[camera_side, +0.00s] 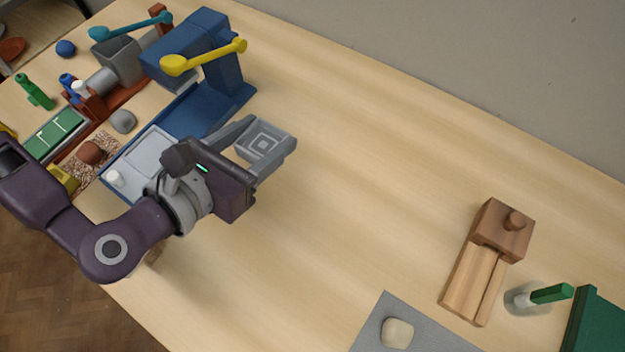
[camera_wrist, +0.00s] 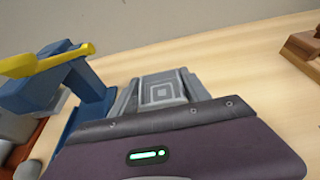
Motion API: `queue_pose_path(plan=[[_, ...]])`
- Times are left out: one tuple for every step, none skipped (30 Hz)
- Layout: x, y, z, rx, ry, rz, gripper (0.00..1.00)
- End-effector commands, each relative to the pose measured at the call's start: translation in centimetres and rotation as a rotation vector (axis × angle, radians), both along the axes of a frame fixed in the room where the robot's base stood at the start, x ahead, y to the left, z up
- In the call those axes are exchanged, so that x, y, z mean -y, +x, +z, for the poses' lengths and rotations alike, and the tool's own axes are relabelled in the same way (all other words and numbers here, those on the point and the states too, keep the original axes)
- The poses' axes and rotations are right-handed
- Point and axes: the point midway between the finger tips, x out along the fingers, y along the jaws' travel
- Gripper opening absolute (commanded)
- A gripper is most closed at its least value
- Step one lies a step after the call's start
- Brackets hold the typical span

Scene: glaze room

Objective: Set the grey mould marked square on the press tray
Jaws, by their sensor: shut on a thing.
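The grey mould (camera_side: 280,136), a shallow square block marked with nested squares, is held between the fingers of my gripper (camera_side: 258,150). In the wrist view the mould (camera_wrist: 163,91) sits between the two grey fingers, with its square mark facing up. My gripper is shut on it, and it appears raised above the table. The blue press (camera_side: 205,50) with a yellow lever stands behind and to the left. Its pale grey press tray (camera_side: 143,148) lies at the front of the blue base, left of my gripper and partly hidden by my wrist. I see nothing on the tray's visible part.
A white knob (camera_side: 114,178) stands at the tray's near corner. A rust-coloured press with a teal lever (camera_side: 130,27), a green tray (camera_side: 53,135) and a grey stone (camera_side: 123,121) crowd the left. A wooden block tool (camera_side: 490,250) is at right. The table's middle is clear.

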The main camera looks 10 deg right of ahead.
Motion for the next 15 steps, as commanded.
queue_pose_path(plan=[[0.0,-0.1,-1.4,-0.003,0.002,0.000,0.12],[0.0,0.0,-2.2,-0.004,0.003,0.001,0.12],[0.0,0.0,-3.1,-0.003,0.003,0.001,0.12],[0.0,0.0,-3.6,-0.002,0.002,0.001,0.12],[0.0,0.0,-4.1,-0.001,0.002,0.001,0.12],[0.0,0.0,-4.6,-0.002,0.001,0.001,0.12],[0.0,0.0,-4.9,-0.001,0.000,0.001,0.12],[0.0,0.0,-5.2,-0.001,0.000,0.001,0.12],[0.0,0.0,-5.8,0.000,0.001,0.002,0.12],[0.0,0.0,-6.3,-0.001,0.002,0.001,0.12],[0.0,0.0,-6.9,-0.001,0.002,0.001,0.12],[0.0,0.0,-7.6,-0.002,0.001,0.002,0.12],[0.0,0.0,-8.2,-0.001,0.002,0.001,0.12],[0.0,0.0,-8.5,-0.001,0.001,0.000,0.12],[0.0,0.0,-8.7,0.000,0.000,0.001,0.12]])
